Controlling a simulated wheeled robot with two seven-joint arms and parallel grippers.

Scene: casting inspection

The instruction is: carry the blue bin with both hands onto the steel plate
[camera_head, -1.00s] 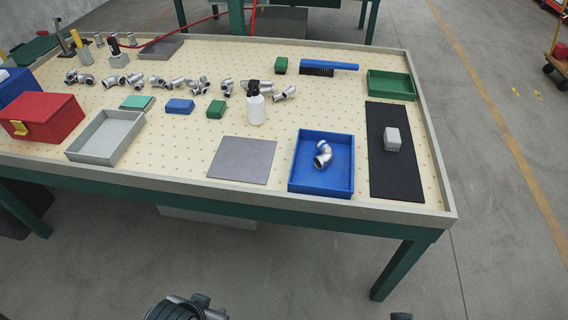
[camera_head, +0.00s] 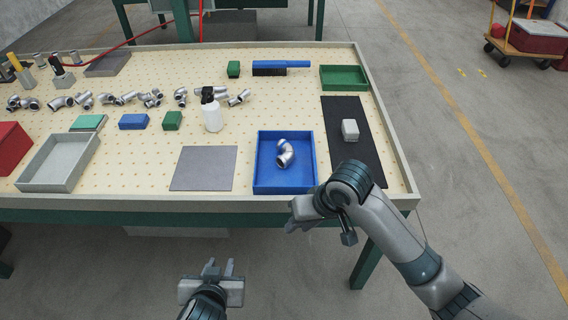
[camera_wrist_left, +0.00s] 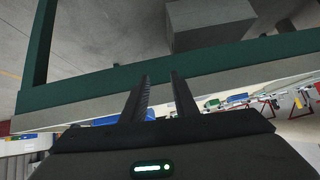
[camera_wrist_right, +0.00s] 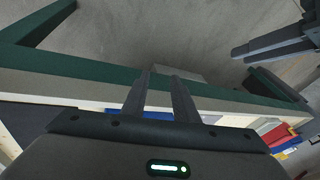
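The blue bin (camera_head: 260,170) stands on the pegboard table near its front edge, with a silver pipe elbow (camera_head: 285,155) inside. The steel plate (camera_head: 204,168) is a flat grey sheet lying left of the bin, bare, with a narrow gap between them. My left gripper (camera_head: 220,267) is in front of the table, below the steel plate in the head view, with its fingers apart and empty. My right gripper (camera_head: 297,222) is just off the table's front edge near the bin's front right corner, not touching the bin. Its fingers are apart and empty in the right wrist view (camera_wrist_right: 160,95).
A black mat (camera_head: 350,112) with a light grey block (camera_head: 350,130) lies right of the bin. A grey tray (camera_head: 60,162) stands left of the plate. A white bottle (camera_head: 212,116) and several pipe fittings are behind. The table's raised front rim (camera_head: 130,200) lies between grippers and bin.

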